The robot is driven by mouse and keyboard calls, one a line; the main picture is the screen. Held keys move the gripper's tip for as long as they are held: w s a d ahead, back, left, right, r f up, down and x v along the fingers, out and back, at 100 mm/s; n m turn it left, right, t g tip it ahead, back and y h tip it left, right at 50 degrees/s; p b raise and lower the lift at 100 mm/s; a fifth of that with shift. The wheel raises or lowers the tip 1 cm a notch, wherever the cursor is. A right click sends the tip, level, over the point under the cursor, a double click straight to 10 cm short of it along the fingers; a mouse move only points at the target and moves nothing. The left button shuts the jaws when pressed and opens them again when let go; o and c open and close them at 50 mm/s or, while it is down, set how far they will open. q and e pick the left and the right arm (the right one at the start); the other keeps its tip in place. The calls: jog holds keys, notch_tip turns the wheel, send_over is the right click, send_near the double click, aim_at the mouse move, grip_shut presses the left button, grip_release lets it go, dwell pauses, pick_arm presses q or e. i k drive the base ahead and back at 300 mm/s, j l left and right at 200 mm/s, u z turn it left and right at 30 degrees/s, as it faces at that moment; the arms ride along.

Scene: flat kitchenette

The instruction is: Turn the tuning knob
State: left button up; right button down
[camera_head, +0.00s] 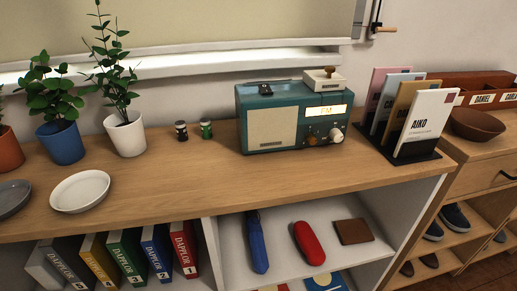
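A teal radio (257,102) with a cream speaker front stands on the wooden shelf top, right of the middle. Its lit display (326,111) glows yellow with dark letters. Neither of my grippers shows in the head view.
Two small jars (181,131) stand left of the radio. A card holder (409,156) with upright booklets stands close at its right. Potted plants (126,134) and a white plate (80,191) are at the left. The wooden top (200,180) before the radio is clear.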

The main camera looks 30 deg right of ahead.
aim_at(335, 134)
jog(key=z, duration=1.3)
